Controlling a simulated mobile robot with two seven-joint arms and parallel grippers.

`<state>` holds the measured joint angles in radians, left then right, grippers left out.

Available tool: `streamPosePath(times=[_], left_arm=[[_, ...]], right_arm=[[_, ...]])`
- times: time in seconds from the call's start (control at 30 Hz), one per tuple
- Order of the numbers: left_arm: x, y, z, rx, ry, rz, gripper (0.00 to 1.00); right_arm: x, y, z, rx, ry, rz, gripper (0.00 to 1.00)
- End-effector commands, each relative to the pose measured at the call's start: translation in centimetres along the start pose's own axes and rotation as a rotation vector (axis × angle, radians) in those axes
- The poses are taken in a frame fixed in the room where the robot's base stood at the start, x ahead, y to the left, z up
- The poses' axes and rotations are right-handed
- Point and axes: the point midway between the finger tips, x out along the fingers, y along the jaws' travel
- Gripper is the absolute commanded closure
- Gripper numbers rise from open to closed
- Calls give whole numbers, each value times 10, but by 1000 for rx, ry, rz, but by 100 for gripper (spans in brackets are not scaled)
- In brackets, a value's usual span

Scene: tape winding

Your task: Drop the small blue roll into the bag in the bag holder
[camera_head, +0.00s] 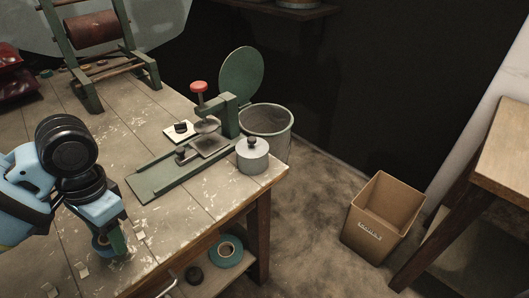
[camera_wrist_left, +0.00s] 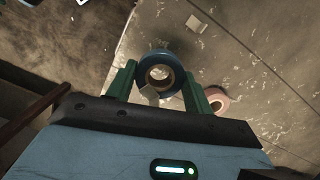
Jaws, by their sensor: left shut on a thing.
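My left gripper (camera_head: 112,246) is low over the left front of the worktable, its fingers pointing down. In the left wrist view the gripper (camera_wrist_left: 161,84) is shut on the small blue roll (camera_wrist_left: 159,56), with a green finger on each side. The roll's pale core and open hole face the camera. In the head view only a bit of the blue roll (camera_head: 100,242) shows beside the fingers. My right gripper is not in view.
A pinkish roll (camera_wrist_left: 216,99) lies near the gripper. On the worktable stand a green press (camera_head: 230,118), a lidded canister (camera_head: 252,158) and a green rack (camera_head: 92,48). A teal roll (camera_head: 235,258) lies on the shelf.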

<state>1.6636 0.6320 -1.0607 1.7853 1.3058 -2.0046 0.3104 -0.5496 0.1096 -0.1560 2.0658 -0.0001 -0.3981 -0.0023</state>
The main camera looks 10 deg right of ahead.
Motion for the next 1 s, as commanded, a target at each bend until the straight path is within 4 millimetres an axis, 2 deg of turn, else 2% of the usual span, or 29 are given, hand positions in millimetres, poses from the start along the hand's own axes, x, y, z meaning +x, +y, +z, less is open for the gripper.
streamPosePath(times=[0.37, 0.47, 0.8, 1.0], left_arm=[[-1, 0, 1, -36, 5, 2, 71], [-2, 2, 5, -114, 8, 10, 71], [-6, 13, 23, -528, 14, 73, 71], [-7, 18, 30, -679, 3, 101, 71]], right_arm=[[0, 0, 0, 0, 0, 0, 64], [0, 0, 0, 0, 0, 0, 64], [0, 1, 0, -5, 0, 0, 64], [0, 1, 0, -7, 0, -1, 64]])
